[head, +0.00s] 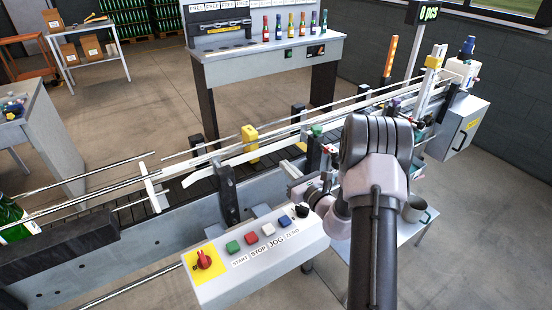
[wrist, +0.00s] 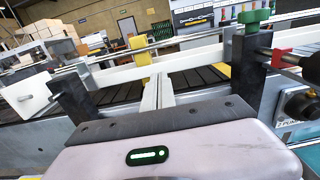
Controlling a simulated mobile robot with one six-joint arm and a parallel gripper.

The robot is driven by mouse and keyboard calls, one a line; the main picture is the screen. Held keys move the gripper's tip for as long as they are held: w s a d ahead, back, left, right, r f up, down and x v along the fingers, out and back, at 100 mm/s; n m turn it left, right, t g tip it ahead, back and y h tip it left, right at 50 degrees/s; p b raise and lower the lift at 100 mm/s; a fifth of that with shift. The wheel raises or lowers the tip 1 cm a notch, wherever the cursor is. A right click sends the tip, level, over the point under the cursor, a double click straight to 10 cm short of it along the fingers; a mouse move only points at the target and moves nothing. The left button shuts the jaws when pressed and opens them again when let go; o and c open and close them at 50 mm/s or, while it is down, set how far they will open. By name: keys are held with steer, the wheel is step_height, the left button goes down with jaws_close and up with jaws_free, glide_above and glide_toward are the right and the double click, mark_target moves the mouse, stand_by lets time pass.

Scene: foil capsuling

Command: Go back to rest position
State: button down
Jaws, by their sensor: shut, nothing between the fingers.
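My gripper (wrist: 158,80) shows in the wrist view. Its two pale fingers lie together with nothing between them. Its pinkish body, with a lit green indicator, fills the bottom of that view. The fingers point towards the conveyor's guide rails and overlap them in the picture; I cannot tell how far apart they are. In the head view my arm reaches up from the bottom right and bends over beside the conveyor (head: 88,247). My wrist is low, behind the control panel, and the fingertips are hard to make out there.
The control panel (head: 258,252), with a red knob and several coloured buttons, is left of my arm. A yellow rail clamp (head: 250,143) and a green knob (head: 317,130) stand at the conveyor. A grey mug (head: 414,211) sits right of my arm. A bench (head: 268,62) holds several bottles behind.

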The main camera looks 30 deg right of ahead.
steer(key=s+a+r+n+g+y, duration=0.4)
steer(key=s+a+n, duration=0.15)
steer(key=a, duration=0.35)
steer(key=s+a+r+n+g+y, duration=0.35)
steer(key=a+r+n, duration=0.2)
steer(key=a, duration=0.35)
steer(key=s+a+r+n+g+y, duration=0.35)
steer(key=s+a+n, duration=0.25)
steer(key=a, duration=0.3)
steer(key=s+a+n+g+h+b, duration=0.1)
steer(key=s+a+n+g+h, duration=0.2)
steer(key=s, duration=0.4)
steer(key=s+n+g+h, duration=0.1)
steer(key=s+n+h, duration=0.1)
steer(key=s+n, duration=0.35)
steer(key=s+d+r+n+t+h, duration=0.1)
steer(key=s+d+n+t+h, duration=0.1)
steer(key=s+d+n+h, duration=0.2)
steer(key=shift+s+d+n+t+h, duration=0.4)
steer(key=shift+d+h, duration=0.4)
steer(key=shift+d, duration=0.4)
